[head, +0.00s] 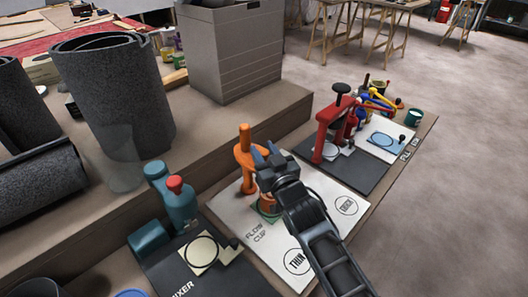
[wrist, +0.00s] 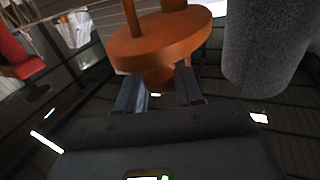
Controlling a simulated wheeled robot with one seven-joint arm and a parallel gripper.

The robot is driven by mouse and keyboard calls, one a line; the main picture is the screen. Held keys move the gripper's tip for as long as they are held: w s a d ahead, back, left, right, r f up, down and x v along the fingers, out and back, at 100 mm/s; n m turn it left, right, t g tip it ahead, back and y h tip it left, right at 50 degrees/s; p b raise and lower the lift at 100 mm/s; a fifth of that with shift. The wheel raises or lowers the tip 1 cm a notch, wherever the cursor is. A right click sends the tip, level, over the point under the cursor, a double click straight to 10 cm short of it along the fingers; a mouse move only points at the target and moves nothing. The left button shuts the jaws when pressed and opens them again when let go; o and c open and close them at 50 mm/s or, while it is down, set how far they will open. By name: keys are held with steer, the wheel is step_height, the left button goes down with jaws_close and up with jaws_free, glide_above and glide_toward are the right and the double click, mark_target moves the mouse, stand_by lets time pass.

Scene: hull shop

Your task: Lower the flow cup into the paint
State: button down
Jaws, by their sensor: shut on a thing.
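The orange flow cup stand (head: 245,137) is upright on the white board lettered FLOW CUP (head: 285,232). My gripper (head: 266,158) is at its orange head, with dark blue-grey fingers. In the wrist view the fingers (wrist: 158,88) are on either side of a small orange piece under a wide orange disc (wrist: 160,42); this looks like part of the flow cup. A green-rimmed pot (head: 268,215) stands below my gripper, partly hidden by it. I cannot see paint inside it, nor the lower end of the cup.
A teal mixer (head: 178,205) stands left of the white board. A red press (head: 328,128) stands on a dark board behind it to the right. Dark grey rolls (head: 115,95) and a grey box (head: 232,50) are on the step behind. Open floor (head: 450,200) lies to the right.

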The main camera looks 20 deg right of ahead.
steer(key=shift+f+b, duration=0.85)
steer(key=shift+f, duration=0.7)
steer(key=c, duration=0.9)
jaws_free()
steer(key=shift+s+r, duration=0.1)
steer(key=shift+s, duration=0.4)
steer(key=s+p, duration=0.1)
steer(key=s, duration=0.5)
steer(key=shift+s, duration=0.4)
